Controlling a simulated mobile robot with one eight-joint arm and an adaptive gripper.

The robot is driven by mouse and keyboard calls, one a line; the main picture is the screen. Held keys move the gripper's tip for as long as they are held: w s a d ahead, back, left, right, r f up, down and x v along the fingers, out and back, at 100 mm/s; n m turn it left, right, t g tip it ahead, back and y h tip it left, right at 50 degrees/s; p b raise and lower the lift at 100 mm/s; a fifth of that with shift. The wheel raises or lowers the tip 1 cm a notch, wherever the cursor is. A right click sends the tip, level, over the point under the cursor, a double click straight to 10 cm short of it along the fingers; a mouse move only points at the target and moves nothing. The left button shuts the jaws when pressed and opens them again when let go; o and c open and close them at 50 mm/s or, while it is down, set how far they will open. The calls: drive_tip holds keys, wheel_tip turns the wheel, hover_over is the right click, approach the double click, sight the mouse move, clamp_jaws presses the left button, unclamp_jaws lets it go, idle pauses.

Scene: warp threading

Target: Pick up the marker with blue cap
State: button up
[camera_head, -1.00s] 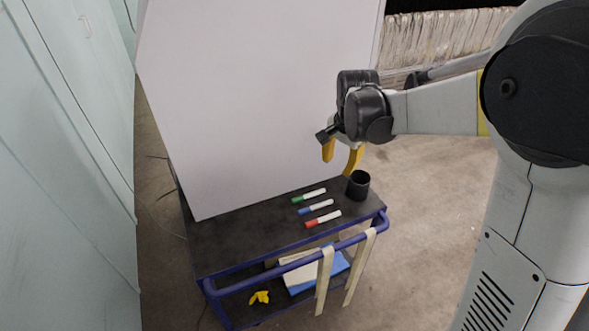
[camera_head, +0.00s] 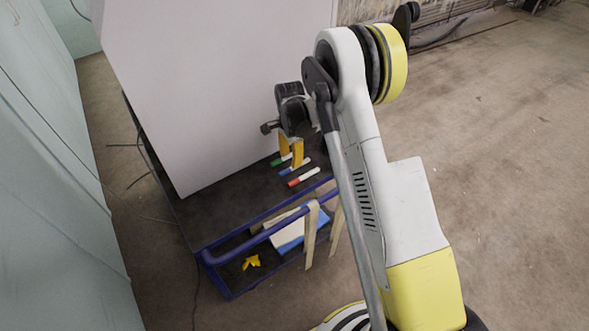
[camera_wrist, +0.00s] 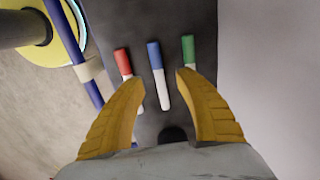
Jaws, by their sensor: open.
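The marker with blue cap (camera_head: 294,167) lies on the dark cart top, between the green-capped marker (camera_head: 281,160) and the red-capped marker (camera_head: 303,177). In the wrist view the blue-capped marker (camera_wrist: 159,78) lies in the middle, with its cap toward the top of the picture. My gripper (camera_wrist: 158,77) is open, its yellow fingers spread to either side of this marker in the picture. In the head view my gripper (camera_head: 291,161) hangs over the markers, fingers down. The wrist view does not clearly show how high the fingertips are above the marker.
The red-capped marker (camera_wrist: 124,63) and green-capped marker (camera_wrist: 189,52) lie close on either side. A black cup (camera_wrist: 172,134) shows partly at the bottom of the wrist view. A white board (camera_head: 215,80) stands behind the markers. A blue rail (camera_head: 245,240) runs along the cart's front.

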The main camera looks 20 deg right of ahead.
sight(290, 168)
drive_tip(key=f+b, duration=0.1)
drive_tip(key=f, duration=0.1)
drive_tip(key=f+b, duration=0.1)
drive_tip(key=f, duration=0.2)
drive_tip(key=shift+s+a, duration=0.15)
drive_tip(key=shift+s, duration=0.05)
clamp_jaws()
drive_tip(key=shift+r, duration=0.1)
